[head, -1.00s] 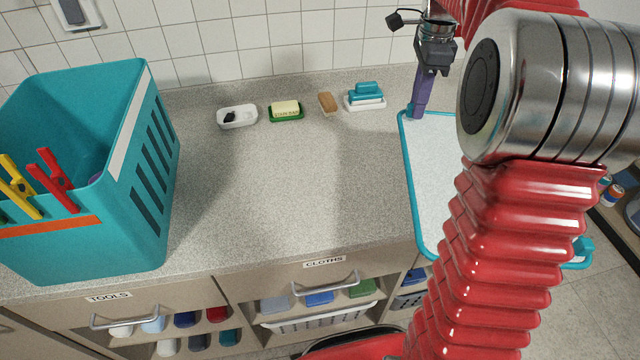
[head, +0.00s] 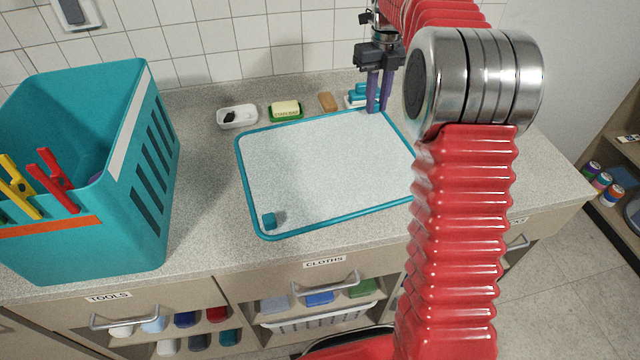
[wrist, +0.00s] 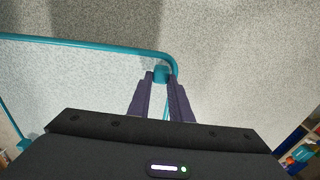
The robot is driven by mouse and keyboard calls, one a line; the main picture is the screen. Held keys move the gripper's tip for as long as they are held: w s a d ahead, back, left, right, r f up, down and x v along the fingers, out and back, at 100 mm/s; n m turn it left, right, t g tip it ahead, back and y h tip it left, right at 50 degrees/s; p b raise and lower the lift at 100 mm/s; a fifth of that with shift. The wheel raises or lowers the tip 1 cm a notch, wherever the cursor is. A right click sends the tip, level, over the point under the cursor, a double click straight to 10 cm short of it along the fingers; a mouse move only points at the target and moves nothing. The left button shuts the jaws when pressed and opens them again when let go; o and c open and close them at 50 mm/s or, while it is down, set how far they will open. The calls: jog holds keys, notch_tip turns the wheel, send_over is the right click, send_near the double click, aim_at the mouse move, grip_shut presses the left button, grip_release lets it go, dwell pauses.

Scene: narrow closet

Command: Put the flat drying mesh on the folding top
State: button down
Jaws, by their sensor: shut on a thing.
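The flat drying mesh (head: 320,165) is a pale, fine-grained panel with a thin teal rim and a small teal block at its near-left corner. It lies level over the grey speckled folding top (head: 205,200); I cannot tell whether it touches the top or hovers just above. In the wrist view the fingertips (wrist: 161,76) close on a teal block at a corner of the mesh (wrist: 85,75). My arm hides the mesh's right end.
A teal basket (head: 80,190) with clothespins stands at the left. A white dish (head: 237,117), a soap on a green dish (head: 285,110), a brown brush (head: 328,102) and a teal-and-white brush (head: 358,93) line the back, close behind the mesh. Free top shows left of the mesh.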

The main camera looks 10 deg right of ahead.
aim_at(370, 121)
jog(key=shift+w+a+f+m, duration=0.35)
jog(key=shift+w+m, duration=0.15)
jog(key=shift+m, duration=0.2)
jog(key=shift+f, duration=0.1)
jog(key=shift+f, duration=3.1)
jog(key=shift+f, duration=1.8)
jog(key=c, duration=1.6)
grip_release()
jog(key=shift+c, duration=0.2)
